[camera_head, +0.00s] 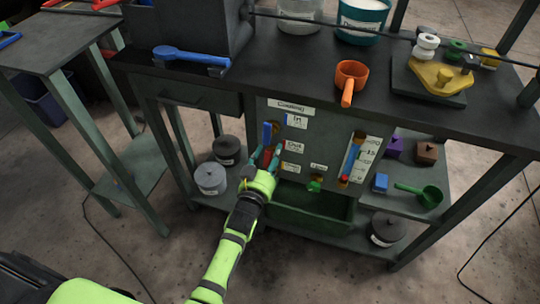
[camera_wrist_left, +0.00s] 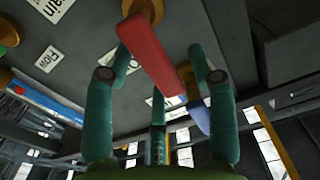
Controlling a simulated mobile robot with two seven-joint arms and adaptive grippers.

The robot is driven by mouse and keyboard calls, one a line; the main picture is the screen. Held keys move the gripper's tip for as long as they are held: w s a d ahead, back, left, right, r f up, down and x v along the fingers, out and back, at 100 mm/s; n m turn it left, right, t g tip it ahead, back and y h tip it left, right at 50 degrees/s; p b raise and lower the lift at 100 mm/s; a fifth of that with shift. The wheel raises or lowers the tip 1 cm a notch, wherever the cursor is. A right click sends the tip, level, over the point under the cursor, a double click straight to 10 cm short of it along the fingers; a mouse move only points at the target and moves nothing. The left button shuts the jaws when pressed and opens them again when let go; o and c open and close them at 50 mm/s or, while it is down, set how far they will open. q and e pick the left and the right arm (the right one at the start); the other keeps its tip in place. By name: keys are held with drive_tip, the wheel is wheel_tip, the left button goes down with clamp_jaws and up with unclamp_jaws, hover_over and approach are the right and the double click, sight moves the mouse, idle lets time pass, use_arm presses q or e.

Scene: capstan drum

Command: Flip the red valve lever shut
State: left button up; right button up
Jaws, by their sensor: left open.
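The red valve lever (camera_wrist_left: 152,52) hangs from a brass-coloured pivot (camera_wrist_left: 142,10) on the grey panel (camera_head: 330,138). In the left wrist view it slants down and right, between my spread teal fingers. It shows as a small red patch (camera_head: 267,157) in the head view, partly hidden by my gripper. My left gripper (camera_head: 265,155) is open at the panel, with its fingers (camera_wrist_left: 160,62) either side of the lever. I cannot tell whether a finger touches it. A blue lever (camera_head: 267,134) is just above in the head view; its rounded end shows in the wrist view (camera_wrist_left: 197,115).
A green valve (camera_head: 315,184) and a blue-and-red gauge strip (camera_head: 350,161) are right on the panel. A green bin (camera_head: 310,208) is below. An orange scoop (camera_head: 350,78) lies on the bench above. Grey lidded pots (camera_head: 211,178) stand on the lower shelf, left.

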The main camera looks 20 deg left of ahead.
use_arm(q)
clamp_jaws()
drive_tip(key=shift+r, duration=0.1)
drive_tip(key=shift+a+n+p, duration=0.25)
drive_tip(key=shift+n+p, duration=0.2)
drive_tip(key=shift+n, duration=0.25)
use_arm(e)
drive_tip(key=shift+w+a+r, duration=0.15)
drive_tip(key=shift+a+r, duration=0.2)
drive_tip(key=shift+a, duration=0.05)
use_arm(q)
unclamp_jaws()
use_arm(e)
drive_tip(key=shift+d, duration=0.15)
